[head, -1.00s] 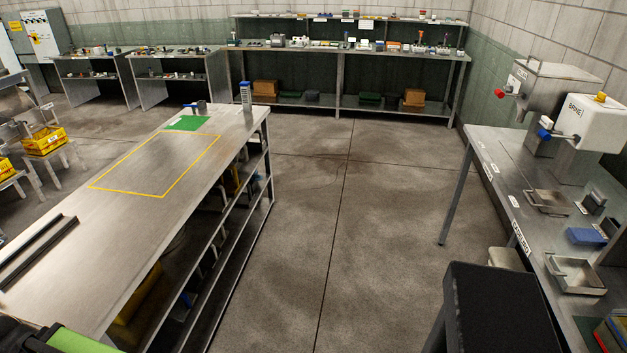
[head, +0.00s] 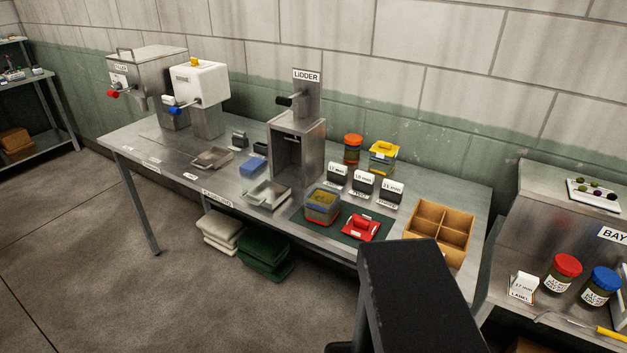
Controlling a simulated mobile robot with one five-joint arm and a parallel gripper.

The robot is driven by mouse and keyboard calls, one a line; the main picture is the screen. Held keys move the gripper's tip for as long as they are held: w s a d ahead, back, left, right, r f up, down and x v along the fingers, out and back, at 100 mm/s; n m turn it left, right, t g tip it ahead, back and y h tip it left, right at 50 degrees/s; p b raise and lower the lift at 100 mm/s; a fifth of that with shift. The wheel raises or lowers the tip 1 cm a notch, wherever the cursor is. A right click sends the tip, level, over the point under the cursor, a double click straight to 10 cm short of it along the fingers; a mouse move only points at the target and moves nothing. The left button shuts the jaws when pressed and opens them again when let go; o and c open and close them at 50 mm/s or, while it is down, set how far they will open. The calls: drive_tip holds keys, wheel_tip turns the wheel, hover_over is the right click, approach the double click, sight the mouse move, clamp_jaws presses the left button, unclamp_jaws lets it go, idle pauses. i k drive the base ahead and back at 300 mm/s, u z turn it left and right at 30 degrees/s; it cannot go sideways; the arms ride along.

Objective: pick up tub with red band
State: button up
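Two small square tubs show on the steel bench. The nearer tub (head: 322,206) sits on the dark green mat in front of the lidder; it has blue and reddish colouring on its sides and a yellowish-brown top. The farther tub (head: 383,157), near the wall, has a yellow top and bluish sides. Both are too small to make out their bands surely. A red piece (head: 360,228) lies on the mat to the right of the nearer tub. My gripper is not in view; a dark part of my own body fills the bottom middle.
The lidder (head: 299,150) stands behind the nearer tub. A divided wooden box (head: 440,230), label stands (head: 364,184) and an orange-lidded jar (head: 352,149) share the bench. Red-lidded (head: 563,273) and blue-lidded (head: 599,286) jars stand at the right bay. Floor at left is clear.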

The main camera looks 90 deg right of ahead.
sight(323, 201)
drive_tip(key=z, duration=0.7)
drive_tip(key=k, duration=0.15)
drive_tip(key=z, duration=2.05)
drive_tip(key=k, duration=0.95)
drive_tip(key=u, duration=0.2)
drive_tip(key=i, duration=0.9)
drive_tip(key=z, duration=0.15)
